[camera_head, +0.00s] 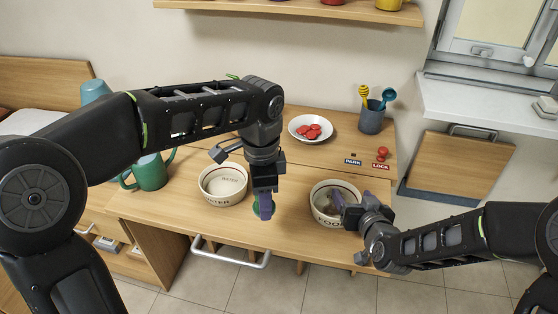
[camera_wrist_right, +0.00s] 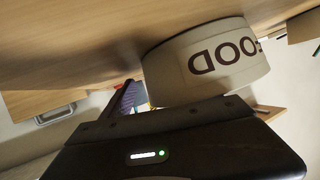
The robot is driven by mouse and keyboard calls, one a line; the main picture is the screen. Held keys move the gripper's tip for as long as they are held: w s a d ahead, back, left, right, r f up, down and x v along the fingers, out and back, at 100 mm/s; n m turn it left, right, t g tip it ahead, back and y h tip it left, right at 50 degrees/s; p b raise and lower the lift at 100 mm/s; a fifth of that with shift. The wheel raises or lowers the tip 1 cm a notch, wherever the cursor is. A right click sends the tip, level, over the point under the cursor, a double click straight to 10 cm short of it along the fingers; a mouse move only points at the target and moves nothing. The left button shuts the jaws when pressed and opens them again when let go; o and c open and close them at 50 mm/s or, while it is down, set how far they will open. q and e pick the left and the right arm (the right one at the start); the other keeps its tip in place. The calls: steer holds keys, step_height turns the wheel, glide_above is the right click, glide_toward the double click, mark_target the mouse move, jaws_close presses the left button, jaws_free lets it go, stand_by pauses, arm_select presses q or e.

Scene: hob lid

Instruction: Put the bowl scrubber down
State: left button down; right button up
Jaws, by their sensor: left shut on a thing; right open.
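My left gripper (camera_head: 264,210) points down over the wooden counter between the two bowls. The white FOOD bowl (camera_head: 335,202) stands to the right. My right gripper (camera_head: 345,207) is open at the FOOD bowl's right side, one finger over its inside. In the right wrist view the FOOD bowl (camera_wrist_right: 205,65) appears inverted, close by the gripper.
A white plate (camera_head: 296,130) with red pieces lies behind. A dark cup (camera_head: 371,118) with utensils stands at the back right. PARK (camera_head: 352,162) and LOCK (camera_head: 380,167) labels lie near red knobs. A green mug (camera_head: 150,172) stands left. The front edge has a rail (camera_head: 230,256).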

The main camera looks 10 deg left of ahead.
arm_select(q)
steer(key=shift+r, duration=0.15)
glide_above(265, 235)
steer(key=shift+f, duration=3.15)
steer(key=shift+f, duration=0.1)
steer(key=shift+f, duration=1.75)
steer(key=shift+f, duration=0.15)
steer(key=c, duration=0.7)
jaws_free()
steer(key=shift+c, duration=0.2)
